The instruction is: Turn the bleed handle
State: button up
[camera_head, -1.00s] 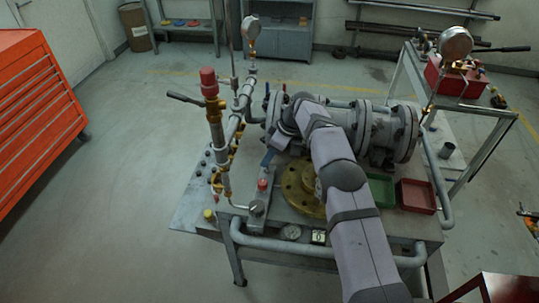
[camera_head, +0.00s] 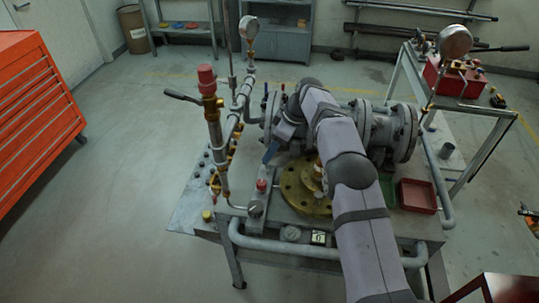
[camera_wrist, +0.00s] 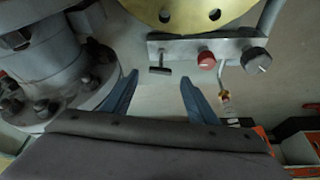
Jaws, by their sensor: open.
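A small black T-shaped handle (camera_wrist: 160,70), which looks like the bleed handle, sticks out from a grey block (camera_wrist: 180,47) in the wrist view. A red knob (camera_wrist: 206,60) and a black knob (camera_wrist: 257,60) sit to its right on the same block. My gripper (camera_wrist: 159,77) is open, its blue fingers apart and pointing toward the handle, with nothing between them. In the head view a blue finger of my gripper (camera_head: 271,152) shows above the bench, beyond the red knob (camera_head: 261,185) and the black knob (camera_head: 256,208). The T handle cannot be made out there.
A brass flange (camera_head: 295,197) lies beside the block, partly behind my arm. The large grey valve body (camera_head: 375,125) stands behind. A tall pipe with a red cap (camera_head: 207,76) rises at left. A red tray (camera_head: 417,196) and a partly hidden green tray (camera_head: 388,190) are at right.

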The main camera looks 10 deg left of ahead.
jog(key=shift+v, duration=1.55)
jog(key=shift+c, duration=0.5)
jog(key=s+a+m+t+y+p, duration=0.1)
jog(key=s+a+m+y+p, duration=0.3)
jog(key=m, duration=0.8)
jog(key=w+a+m+t+y+p, duration=0.1)
jog(key=a+m, duration=0.5)
jog(key=m, duration=0.5)
jog(key=d+f+m+t+h, duration=0.4)
jog(key=d+m, duration=0.6)
jog(key=m, duration=1)
jog(key=shift+g+y, duration=0.3)
jog(key=shift+y, duration=0.1)
jog(key=shift+d+f+p+x, duration=0.15)
jog(key=shift+p+x, duration=0.6)
jog(key=shift+x, duration=1.25)
jog(key=shift+d+f+p+x, duration=0.1)
jog(key=shift+p+x, duration=0.65)
jog(key=shift+x, duration=1.2)
